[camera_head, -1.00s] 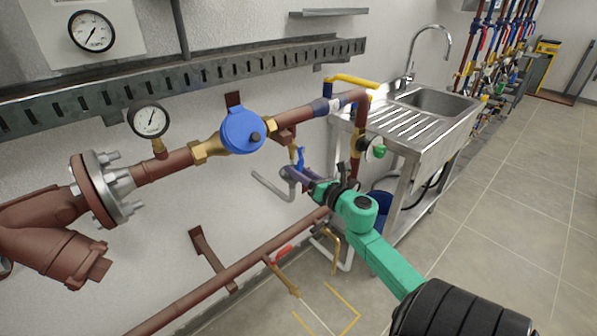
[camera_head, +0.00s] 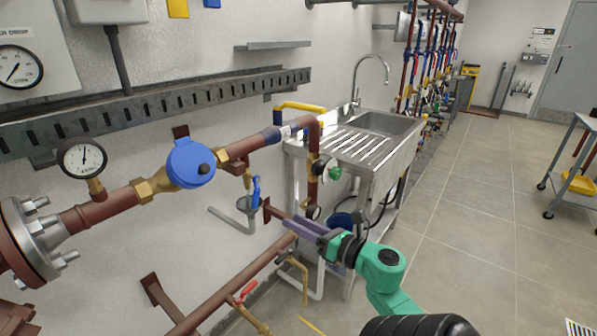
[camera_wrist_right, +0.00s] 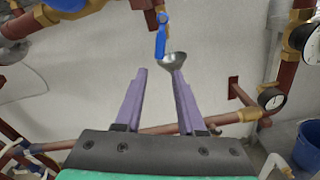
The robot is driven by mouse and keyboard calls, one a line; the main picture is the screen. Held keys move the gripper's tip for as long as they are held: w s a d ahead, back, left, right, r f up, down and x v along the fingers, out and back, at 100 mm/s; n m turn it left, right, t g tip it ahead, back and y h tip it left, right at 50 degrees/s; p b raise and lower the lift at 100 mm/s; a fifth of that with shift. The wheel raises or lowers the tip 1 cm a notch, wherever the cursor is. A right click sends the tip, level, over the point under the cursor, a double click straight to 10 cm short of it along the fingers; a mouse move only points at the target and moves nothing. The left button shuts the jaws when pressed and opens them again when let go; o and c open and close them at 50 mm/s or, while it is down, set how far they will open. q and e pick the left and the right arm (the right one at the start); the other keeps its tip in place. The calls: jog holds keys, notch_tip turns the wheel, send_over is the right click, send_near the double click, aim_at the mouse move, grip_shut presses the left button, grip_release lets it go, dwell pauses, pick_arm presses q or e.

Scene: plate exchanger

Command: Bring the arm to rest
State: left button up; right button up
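My right arm is green with a black wrist, and its gripper (camera_head: 300,230) has two purple fingers. In the right wrist view the fingers (camera_wrist_right: 157,73) stand apart with nothing between them, so the gripper is open and empty. The gripper is in front of the wall pipework, and the fingers appear apart from the pipes. A small blue-handled valve (camera_head: 256,190) over a metal drain funnel (camera_head: 246,203) is beyond the fingertips. It also shows in the right wrist view (camera_wrist_right: 161,38). My left gripper is not in view.
A brown pipe with a blue round meter (camera_head: 190,163) and a pressure gauge (camera_head: 82,158) runs along the wall. A steel sink (camera_head: 375,124) stands behind the gripper, with a blue bucket (camera_head: 341,220) below. Tiled floor (camera_head: 470,230) is open to the right.

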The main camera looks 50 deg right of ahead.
jog(key=shift+w+f, duration=0.1)
dwell(0.4)
notch_tip(320, 180, down, 28)
jog(key=s+d+m+g+h+p, duration=0.1)
jog(key=m+g+h+p, duration=0.15)
jog(key=m, duration=0.65)
jog(key=s+d+m+g+h+p, duration=0.15)
jog(key=m+g, duration=0.25)
jog(key=m, duration=0.5)
jog(key=s+a+f+m+g+y+p, duration=0.15)
jog(key=s+a+f+m+g, duration=0.3)
jog(key=f, duration=0.45)
jog(key=s+a+f+m+g+y+p, duration=0.1)
jog(key=s+a+f+m+y, duration=0.15)
jog(key=s+a+f, duration=0.45)
jog(key=s+a+f+m+g, duration=0.4)
jog(key=s+a+f, duration=0.3)
jog(key=s, duration=0.4)
jog(key=shift+s+a+g+p, duration=0.2)
jog(key=shift+a+g+p, duration=0.2)
jog(key=shift+g, duration=0.1)
